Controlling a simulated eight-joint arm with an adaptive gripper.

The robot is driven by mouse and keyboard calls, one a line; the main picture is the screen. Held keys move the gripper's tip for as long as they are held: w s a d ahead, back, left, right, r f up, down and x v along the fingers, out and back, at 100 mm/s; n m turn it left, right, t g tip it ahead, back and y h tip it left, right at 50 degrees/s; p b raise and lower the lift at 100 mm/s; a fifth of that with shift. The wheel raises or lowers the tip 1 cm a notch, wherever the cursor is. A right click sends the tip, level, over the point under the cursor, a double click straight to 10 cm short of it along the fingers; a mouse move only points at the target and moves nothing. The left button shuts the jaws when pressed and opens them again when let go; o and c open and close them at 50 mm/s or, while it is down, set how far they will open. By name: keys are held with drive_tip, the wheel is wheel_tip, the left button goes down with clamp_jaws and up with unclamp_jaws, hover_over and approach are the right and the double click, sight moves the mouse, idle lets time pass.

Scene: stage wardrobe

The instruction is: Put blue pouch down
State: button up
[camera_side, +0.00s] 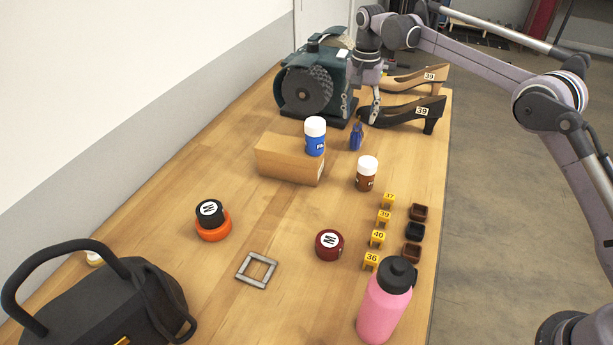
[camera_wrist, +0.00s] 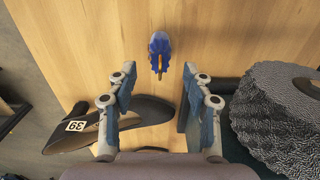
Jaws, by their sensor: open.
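The blue pouch (camera_side: 356,137) stands on the wooden table, to the right of the cardboard box and in front of the black shoe. It also shows in the wrist view (camera_wrist: 160,52), beyond my fingertips and roughly centred between them. My gripper (camera_side: 375,106) is above and behind the pouch in the side view. In the wrist view my gripper (camera_wrist: 158,75) has its two fingers spread wide with nothing between them. The pouch appears apart from both fingers.
A black shoe (camera_side: 405,112) and a tan shoe (camera_side: 415,80) stand behind. A dark green machine (camera_side: 315,88) is at left. A cardboard box (camera_side: 285,162), blue-labelled bottle (camera_side: 315,138) and brown bottle (camera_side: 367,175) stand nearby. Bare table lies left of the box.

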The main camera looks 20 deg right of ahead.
drive_tip(key=shift+r, duration=2.4)
drive_tip(key=s+d+r+n+t, duration=0.2)
drive_tip(key=s+r, duration=0.3)
drive_tip(key=s, duration=0.2)
drive_tip(key=s+d+r+n+t, duration=0.2)
drive_tip(key=s+r, duration=0.2)
drive_tip(key=s, duration=0.4)
drive_tip(key=s+f+n+t, duration=0.1)
drive_tip(key=s+f, duration=0.4)
drive_tip(key=s, duration=0.5)
drive_tip(key=s+d+f+n+t, duration=0.1)
drive_tip(key=s+f+n, duration=0.3)
drive_tip(key=s, duration=0.5)
drive_tip(key=shift+s+d+f+t, duration=0.3)
drive_tip(key=shift+s+f+t, duration=0.1)
drive_tip(key=shift+f+t, duration=0.25)
